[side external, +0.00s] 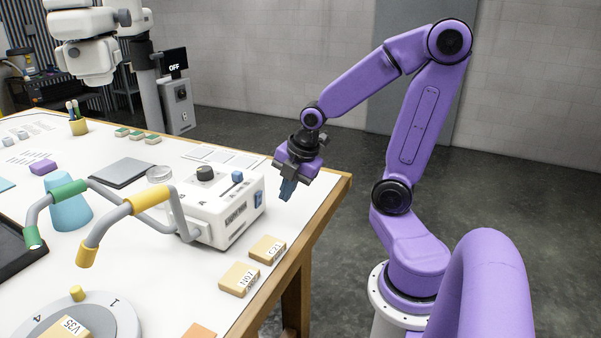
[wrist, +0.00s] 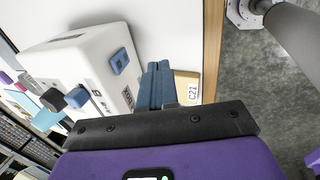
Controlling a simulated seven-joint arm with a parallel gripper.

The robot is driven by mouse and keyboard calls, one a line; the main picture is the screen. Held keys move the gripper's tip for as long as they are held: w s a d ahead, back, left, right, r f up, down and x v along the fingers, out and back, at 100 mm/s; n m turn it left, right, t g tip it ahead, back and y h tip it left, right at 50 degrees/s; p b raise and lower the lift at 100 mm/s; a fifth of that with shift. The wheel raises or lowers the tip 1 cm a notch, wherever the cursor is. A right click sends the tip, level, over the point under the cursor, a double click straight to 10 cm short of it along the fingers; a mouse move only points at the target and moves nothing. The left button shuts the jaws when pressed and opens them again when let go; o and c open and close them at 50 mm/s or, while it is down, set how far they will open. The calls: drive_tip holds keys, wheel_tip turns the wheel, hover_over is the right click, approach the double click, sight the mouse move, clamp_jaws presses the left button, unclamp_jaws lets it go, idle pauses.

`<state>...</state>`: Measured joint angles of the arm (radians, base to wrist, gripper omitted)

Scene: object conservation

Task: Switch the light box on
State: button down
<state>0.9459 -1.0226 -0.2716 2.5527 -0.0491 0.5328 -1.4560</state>
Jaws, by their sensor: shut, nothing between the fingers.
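A white box (side external: 228,212) with a printed front label stands on the table. In the wrist view the white box (wrist: 62,62) fills the left, with the blue switch (wrist: 120,61) facing me. My gripper (side external: 287,190) is shut and empty, pointing down just right of the box and apart from it. Its blue fingers (wrist: 157,67) lie together.
Wooden blocks marked N07 (side external: 239,279) and C21 (side external: 267,249) lie in front of the box. A grey bent handle with a yellow grip (side external: 146,197) rises left of it. A screen (side external: 174,62) behind reads OFF. The table's right edge (side external: 318,222) is close to my gripper.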

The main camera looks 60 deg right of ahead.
drive_tip(key=s+v, duration=0.1)
drive_tip(key=v, duration=0.5)
drive_tip(key=shift+s, duration=0.25)
drive_tip(key=shift+f, duration=0.1)
drive_tip(key=s+a+f+m+g, duration=0.1)
drive_tip(key=s+a+f+m, duration=0.1)
drive_tip(key=s+a, duration=0.3)
drive_tip(key=s+a+f+m+g, duration=0.2)
drive_tip(key=s+a, duration=0.4)
drive_tip(key=a, duration=0.4)
drive_tip(key=shift+f+m+g, duration=0.3)
drive_tip(key=shift+f+m, duration=0.15)
drive_tip(key=shift+m, duration=0.25)
